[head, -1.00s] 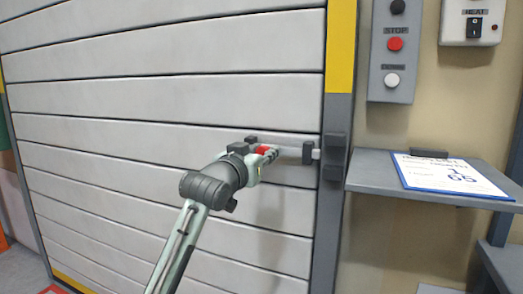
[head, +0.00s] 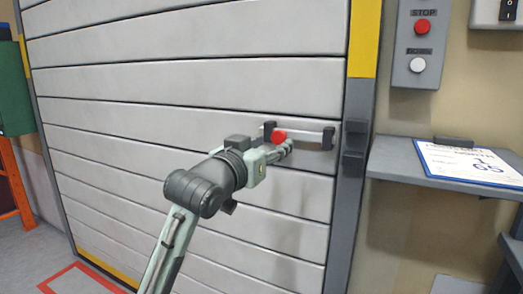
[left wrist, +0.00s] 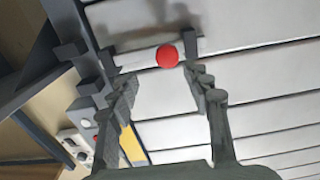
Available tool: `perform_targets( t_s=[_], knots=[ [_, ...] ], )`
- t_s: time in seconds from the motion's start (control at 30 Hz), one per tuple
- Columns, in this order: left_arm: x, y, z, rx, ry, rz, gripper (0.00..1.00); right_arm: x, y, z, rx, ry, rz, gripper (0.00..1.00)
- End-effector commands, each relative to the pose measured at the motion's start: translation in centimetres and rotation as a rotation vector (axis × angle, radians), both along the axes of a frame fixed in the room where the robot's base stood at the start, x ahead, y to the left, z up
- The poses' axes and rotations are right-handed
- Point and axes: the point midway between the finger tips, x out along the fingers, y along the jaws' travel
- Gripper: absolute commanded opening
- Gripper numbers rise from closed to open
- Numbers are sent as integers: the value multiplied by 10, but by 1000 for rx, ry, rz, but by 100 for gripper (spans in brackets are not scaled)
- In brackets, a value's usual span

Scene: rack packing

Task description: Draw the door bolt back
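The door bolt is a light metal bar (head: 308,138) on the grey slatted door (head: 190,75), with a round red knob (head: 279,136) near its left end. The bar's right end stops short of the dark catch (head: 354,134) on the door post, with a small gap. My left gripper (head: 288,149) is just in front of and below the knob. In the left wrist view my left gripper (left wrist: 159,76) is open and empty, with the red knob (left wrist: 167,57) just beyond its fingertips, apparently apart from them. My right gripper is not in view.
A grey shelf (head: 400,164) with a clipboard (head: 465,162) stands out to the right of the post (head: 345,220). A push-button box (head: 421,45) is on the wall above it. The floor at lower left is clear, with red marking (head: 75,274).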

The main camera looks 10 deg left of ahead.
Motion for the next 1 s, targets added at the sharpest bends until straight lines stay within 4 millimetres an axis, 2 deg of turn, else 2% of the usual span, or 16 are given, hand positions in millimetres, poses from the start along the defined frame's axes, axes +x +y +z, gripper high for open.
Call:
perform_targets(
  t_s=[0.1,0.3,0.63,0.73,0.77,0.87,0.97,1.0],
  knots=[
    [-21,7,0,0,0,1,49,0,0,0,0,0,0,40],
    [-40,14,0,0,1,1,49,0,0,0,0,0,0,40],
    [-43,15,0,0,1,1,49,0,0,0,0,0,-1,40],
    [-41,17,-9,3,18,6,49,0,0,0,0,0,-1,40],
    [-40,18,-16,5,31,11,49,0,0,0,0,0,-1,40],
    [-36,29,-57,22,110,39,49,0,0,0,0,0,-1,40],
    [-36,46,-124,52,236,80,49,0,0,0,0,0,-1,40],
    [-39,55,-154,66,292,98,49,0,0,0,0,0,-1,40]
  ],
)
